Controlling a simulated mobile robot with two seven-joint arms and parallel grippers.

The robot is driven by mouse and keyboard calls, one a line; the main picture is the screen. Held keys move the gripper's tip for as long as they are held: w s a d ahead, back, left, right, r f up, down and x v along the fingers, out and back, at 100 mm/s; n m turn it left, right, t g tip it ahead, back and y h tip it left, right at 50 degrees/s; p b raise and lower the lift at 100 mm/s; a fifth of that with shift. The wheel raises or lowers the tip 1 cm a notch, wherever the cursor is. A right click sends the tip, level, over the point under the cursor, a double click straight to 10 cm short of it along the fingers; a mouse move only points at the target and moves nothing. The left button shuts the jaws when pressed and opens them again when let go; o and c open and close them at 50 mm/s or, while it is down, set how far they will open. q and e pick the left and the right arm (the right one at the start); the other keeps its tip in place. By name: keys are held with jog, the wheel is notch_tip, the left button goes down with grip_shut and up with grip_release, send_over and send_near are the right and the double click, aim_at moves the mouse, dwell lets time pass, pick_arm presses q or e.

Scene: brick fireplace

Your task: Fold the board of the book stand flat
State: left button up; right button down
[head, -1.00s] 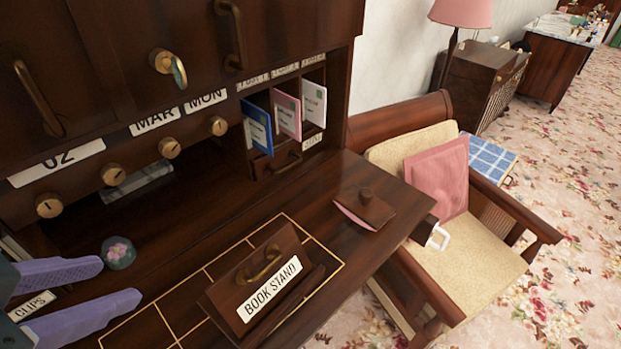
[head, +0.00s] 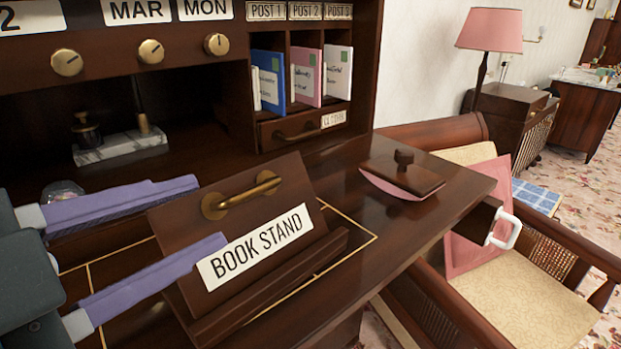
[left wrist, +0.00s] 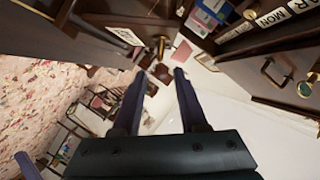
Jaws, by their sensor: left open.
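The book stand's dark wooden board (head: 250,200) is tilted up on the desk. It has a brass handle (head: 240,196) near its top and a white BOOK STAND label (head: 256,246) below. A wooden ledge (head: 290,285) runs along its foot. My left gripper (head: 208,212) is open, with two purple fingers at the board's left side. One fingertip shows just above the board's top left edge, the other in front of its face beside the label. Contact cannot be told. The left gripper's fingers also show in the left wrist view (left wrist: 159,73). A purple piece (left wrist: 27,166) there looks like my right gripper.
A rocker blotter (head: 403,178) lies right of the stand. A pen set (head: 119,146) and a small round object (head: 62,190) are behind it. Letters stand in slots (head: 300,78) at the back. An armchair (head: 530,285) is at the desk's right edge.

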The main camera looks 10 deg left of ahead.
aim_at(245, 197)
pick_arm(q)
jog(key=x, duration=0.8)
jog(key=shift+w+d+f, duration=0.1)
jog(key=shift+w+d, duration=0.05)
jog(key=shift+w, duration=0.15)
grip_shut()
dwell(1.1)
